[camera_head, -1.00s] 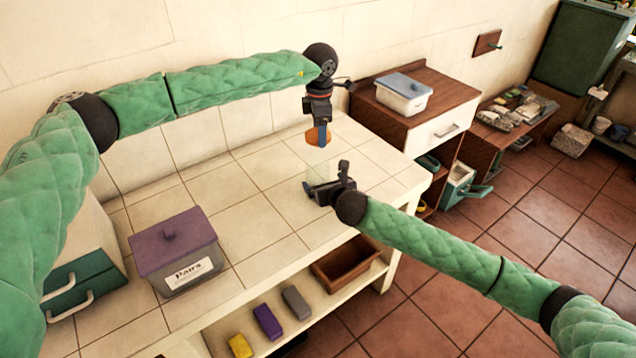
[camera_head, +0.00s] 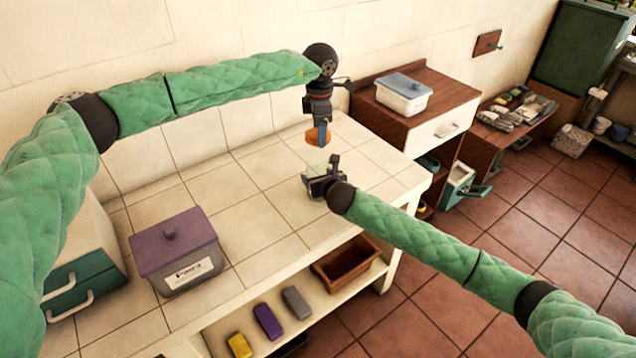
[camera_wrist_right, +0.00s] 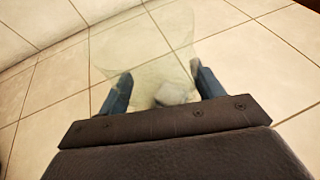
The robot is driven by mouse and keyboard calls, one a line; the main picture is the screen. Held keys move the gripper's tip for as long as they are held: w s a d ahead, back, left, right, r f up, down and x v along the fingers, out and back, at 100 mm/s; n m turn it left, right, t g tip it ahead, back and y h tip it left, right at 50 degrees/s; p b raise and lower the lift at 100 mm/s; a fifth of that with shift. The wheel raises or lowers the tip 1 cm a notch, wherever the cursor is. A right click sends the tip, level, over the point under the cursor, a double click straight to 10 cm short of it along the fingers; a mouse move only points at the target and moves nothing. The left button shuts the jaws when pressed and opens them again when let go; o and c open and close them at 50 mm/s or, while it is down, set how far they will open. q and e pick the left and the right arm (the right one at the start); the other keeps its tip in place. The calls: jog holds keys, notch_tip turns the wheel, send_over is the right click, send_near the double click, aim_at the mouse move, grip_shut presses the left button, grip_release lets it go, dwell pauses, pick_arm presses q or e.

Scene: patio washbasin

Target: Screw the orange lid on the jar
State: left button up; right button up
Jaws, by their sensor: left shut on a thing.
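The orange lid (camera_head: 319,135) is in my left gripper (camera_head: 321,138), which points down and is shut on it above the white tiled counter. The clear, see-through jar (camera_head: 317,168) is just below the lid and apart from it. My right gripper (camera_head: 322,176) reaches it from the lower right. In the right wrist view the jar (camera_wrist_right: 145,50) is between the blue fingers of the right gripper (camera_wrist_right: 163,88), one at each side, and they seem to meet its walls. A pale, blurred lump shows low in the jar.
A purple-lidded box (camera_head: 178,250) stands on the counter (camera_head: 258,215) at the left, beside a white and teal drawer unit (camera_head: 85,275). A brown cabinet (camera_head: 440,95) with a blue-lidded box (camera_head: 403,92) stands at the right. The counter between is clear.

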jog(key=c, duration=0.8)
pick_arm(q)
jog(key=shift+f, duration=2.45)
jog(key=shift+f, duration=0.1)
jog(key=shift+f, duration=0.75)
jog(key=shift+f, duration=0.55)
